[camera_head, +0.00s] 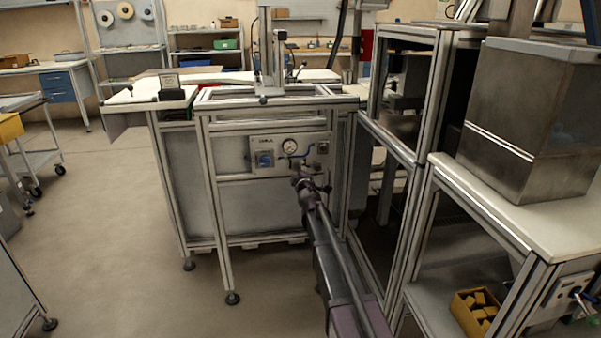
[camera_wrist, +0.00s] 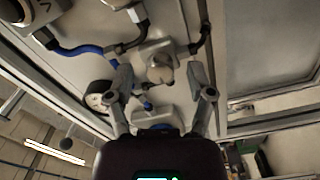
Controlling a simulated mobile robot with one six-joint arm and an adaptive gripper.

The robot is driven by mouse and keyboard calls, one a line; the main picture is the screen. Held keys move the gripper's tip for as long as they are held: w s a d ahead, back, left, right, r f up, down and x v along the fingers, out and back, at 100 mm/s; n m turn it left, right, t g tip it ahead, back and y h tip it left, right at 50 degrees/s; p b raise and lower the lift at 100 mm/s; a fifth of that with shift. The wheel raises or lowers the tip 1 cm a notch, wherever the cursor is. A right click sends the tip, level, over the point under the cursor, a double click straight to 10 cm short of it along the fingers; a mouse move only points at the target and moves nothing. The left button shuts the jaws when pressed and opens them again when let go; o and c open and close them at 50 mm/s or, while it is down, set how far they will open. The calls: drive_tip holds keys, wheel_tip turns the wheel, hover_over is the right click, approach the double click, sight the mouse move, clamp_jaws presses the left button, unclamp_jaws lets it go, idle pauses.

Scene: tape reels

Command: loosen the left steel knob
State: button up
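A grey steel knob (camera_wrist: 160,71) with a rounded front shows in the wrist view, on a pale fitting of a panel. My gripper (camera_wrist: 158,85) has its two fingers spread, one on each side of the knob's line, with a gap to it on both sides. In the head view my gripper (camera_head: 303,178) is in front of the lower part of the control panel (camera_head: 277,167) and hides what is behind it. No steel knob can be made out clearly there, and I cannot tell whether the one in the wrist view is the left one.
The panel carries a round gauge (camera_head: 291,147), a blue knob (camera_head: 265,159) and blue tubing, which also shows in the wrist view (camera_wrist: 85,49). The frame's aluminium posts (camera_head: 213,200) stand close around. A steel box (camera_head: 530,120) stands on the right bench. Open floor is at left.

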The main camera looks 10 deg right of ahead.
drive_tip(key=shift+s, duration=0.15)
drive_tip(key=s, duration=1.1)
drive_tip(key=shift+s, duration=0.4)
